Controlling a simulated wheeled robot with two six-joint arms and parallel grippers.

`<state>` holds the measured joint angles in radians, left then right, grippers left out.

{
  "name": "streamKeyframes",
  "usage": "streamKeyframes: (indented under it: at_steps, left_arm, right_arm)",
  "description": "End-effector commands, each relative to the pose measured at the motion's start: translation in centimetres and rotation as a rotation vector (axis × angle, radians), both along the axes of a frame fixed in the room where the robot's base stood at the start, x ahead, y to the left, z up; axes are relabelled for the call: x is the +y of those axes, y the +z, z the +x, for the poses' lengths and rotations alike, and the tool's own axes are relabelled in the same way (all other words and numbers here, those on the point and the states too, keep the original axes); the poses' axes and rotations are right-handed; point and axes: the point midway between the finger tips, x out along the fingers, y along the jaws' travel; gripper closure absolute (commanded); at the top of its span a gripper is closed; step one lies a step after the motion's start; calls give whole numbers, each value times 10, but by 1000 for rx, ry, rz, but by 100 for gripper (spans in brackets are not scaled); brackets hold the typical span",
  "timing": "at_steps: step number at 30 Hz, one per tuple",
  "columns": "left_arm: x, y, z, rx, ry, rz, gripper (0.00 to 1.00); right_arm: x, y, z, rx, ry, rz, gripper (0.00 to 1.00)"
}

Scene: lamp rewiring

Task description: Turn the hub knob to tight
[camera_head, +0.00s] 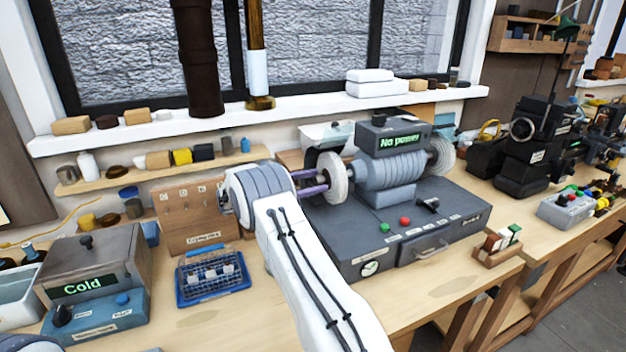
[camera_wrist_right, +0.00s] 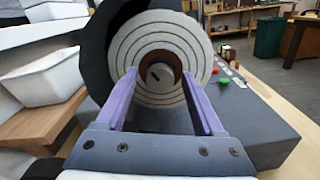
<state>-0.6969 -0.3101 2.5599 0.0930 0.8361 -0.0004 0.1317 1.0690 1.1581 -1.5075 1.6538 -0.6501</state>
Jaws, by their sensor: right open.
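The grey machine (camera_head: 390,175) carries a pale round wheel (camera_head: 336,168) on its left end. In the right wrist view the wheel (camera_wrist_right: 198,50) faces me with ring lines. At its centre is the hub knob (camera_wrist_right: 174,66), a brown ring with a dark middle and a short slanted mark. My right gripper (camera_head: 322,181) is open, its purple fingers pointing at the wheel's centre. In the wrist view its fingertips (camera_wrist_right: 160,74) lie either side of the hub; I cannot tell whether they touch it. In the head view the knob is not clearly visible. My left gripper is not in view.
The machine's display (camera_head: 400,140) reads "No power". Its base has green and red buttons (camera_head: 405,221) and a drawer handle (camera_head: 428,250). A blue rack (camera_head: 213,290) and a box reading "Cold" (camera_head: 95,270) stand at left. A small wooden tray (camera_head: 497,256) sits at right.

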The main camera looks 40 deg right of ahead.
Motion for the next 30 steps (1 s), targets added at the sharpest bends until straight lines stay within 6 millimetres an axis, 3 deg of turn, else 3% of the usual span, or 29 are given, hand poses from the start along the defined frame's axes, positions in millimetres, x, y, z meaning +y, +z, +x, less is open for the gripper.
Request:
streamKeyframes:
  at_steps: [7,8,13,23,30]
  left_arm:
    - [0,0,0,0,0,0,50]
    - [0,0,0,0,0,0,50]
    - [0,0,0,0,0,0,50]
    - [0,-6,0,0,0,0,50]
    - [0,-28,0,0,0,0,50]
  right_arm:
    - [-1,-1,0,0,0,0,30]
    - [-1,-1,0,0,0,0,34]
    - [-1,-1,0,0,0,1,99]
    - [-1,-2,0,-29,0,-6,100]
    - [-1,-5,0,-152,0,-36,100]
